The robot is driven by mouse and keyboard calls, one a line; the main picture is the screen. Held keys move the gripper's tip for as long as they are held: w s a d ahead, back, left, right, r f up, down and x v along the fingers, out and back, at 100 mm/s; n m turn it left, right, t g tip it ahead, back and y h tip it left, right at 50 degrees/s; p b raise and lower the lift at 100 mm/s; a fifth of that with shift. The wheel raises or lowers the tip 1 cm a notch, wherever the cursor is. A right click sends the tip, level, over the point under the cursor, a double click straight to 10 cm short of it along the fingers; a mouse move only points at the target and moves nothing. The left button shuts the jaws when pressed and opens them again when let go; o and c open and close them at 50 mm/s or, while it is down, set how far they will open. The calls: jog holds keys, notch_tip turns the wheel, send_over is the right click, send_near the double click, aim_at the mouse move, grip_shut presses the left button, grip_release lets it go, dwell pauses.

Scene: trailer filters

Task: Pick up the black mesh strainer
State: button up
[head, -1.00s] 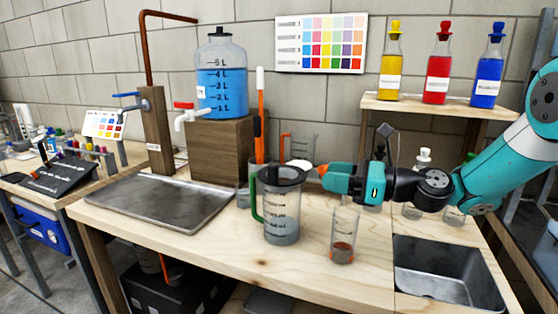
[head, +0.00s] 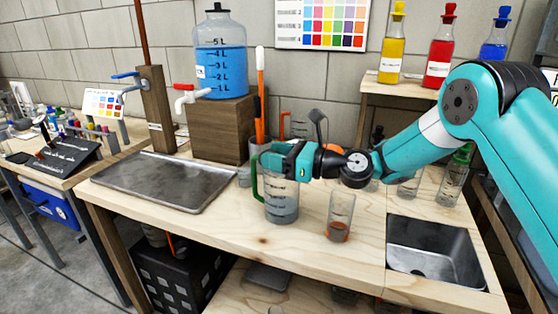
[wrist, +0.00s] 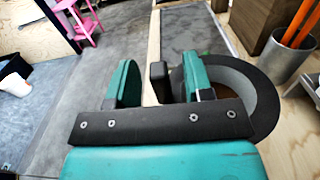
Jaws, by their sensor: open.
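The black mesh strainer (wrist: 268,108) shows in the wrist view as a dark ring with a grey inside, at the right. A short black tab stands at its left side. The strainer sits on top of the clear pitcher (head: 282,205) with a green handle; in the head view my gripper hides most of it. My gripper (head: 272,158) is over the pitcher's top. In the wrist view my gripper (wrist: 160,85) is open, with the black tab between its two teal fingers. The right finger overlaps the ring's near-left edge. I cannot tell whether either finger touches it.
A glass (head: 340,218) with reddish contents stands right of the pitcher, near a sink (head: 435,252). A metal tray (head: 165,183) lies at the left. A blue-liquid tank (head: 220,60) stands on a wooden block behind. A grey container (wrist: 287,58) holds orange rods.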

jog(key=shift+w+a, duration=0.1)
jog(key=shift+a, duration=0.2)
grip_shut()
jog(key=shift+r, duration=0.1)
notch_tip(320, 180, up, 25)
jog(key=p, duration=0.8)
dwell(0.3)
dwell(1.6)
